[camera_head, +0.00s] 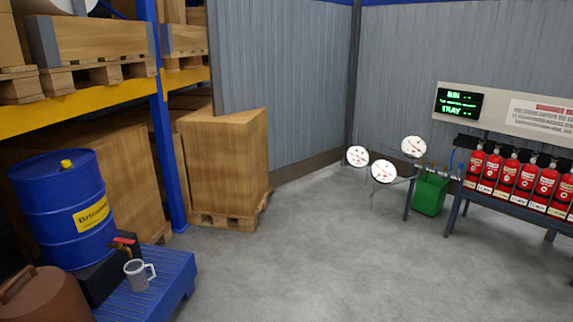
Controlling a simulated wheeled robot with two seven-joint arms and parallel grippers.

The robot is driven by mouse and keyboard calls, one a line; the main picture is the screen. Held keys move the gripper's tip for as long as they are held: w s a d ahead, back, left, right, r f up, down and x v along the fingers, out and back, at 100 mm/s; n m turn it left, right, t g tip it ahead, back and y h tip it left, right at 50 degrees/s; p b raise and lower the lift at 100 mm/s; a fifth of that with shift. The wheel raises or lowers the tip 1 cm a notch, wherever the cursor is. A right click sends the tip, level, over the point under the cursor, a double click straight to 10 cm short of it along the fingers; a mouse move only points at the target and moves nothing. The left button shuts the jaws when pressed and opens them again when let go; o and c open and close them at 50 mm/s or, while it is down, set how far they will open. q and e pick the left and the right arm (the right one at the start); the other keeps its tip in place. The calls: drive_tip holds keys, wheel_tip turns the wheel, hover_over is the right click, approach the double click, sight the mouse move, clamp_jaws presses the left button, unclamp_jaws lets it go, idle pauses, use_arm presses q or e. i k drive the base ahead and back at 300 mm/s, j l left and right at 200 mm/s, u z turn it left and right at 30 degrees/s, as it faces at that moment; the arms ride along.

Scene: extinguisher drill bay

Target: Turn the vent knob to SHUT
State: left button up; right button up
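I cannot make out a vent knob or a SHUT mark at this distance. Three round white gauges, one at left (357,156), one in the middle (383,171) and one higher at right (414,146), stand across the floor near the back corner. Small fittings (432,167) sit beside them at the left end of a dark bench; their details are too small to tell. Neither of my grippers is in view.
Several red extinguishers (507,172) stand on the bench, below a sign board with a green-lit screen (459,103). A green bin (430,194) stands beneath. At left are a blue drum (62,208), a mug (137,274) and a blue pallet (170,282). The middle floor is clear.

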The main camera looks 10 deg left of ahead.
sight(66, 164)
drive_tip(key=i+j+u, duration=0.15)
drive_tip(key=i+u, duration=0.65)
drive_tip(key=i+l+u, duration=0.2)
drive_tip(key=i+u, duration=0.2)
drive_tip(key=i+l+u, duration=0.4)
drive_tip(key=i+j, duration=0.1)
drive_tip(key=i, duration=0.05)
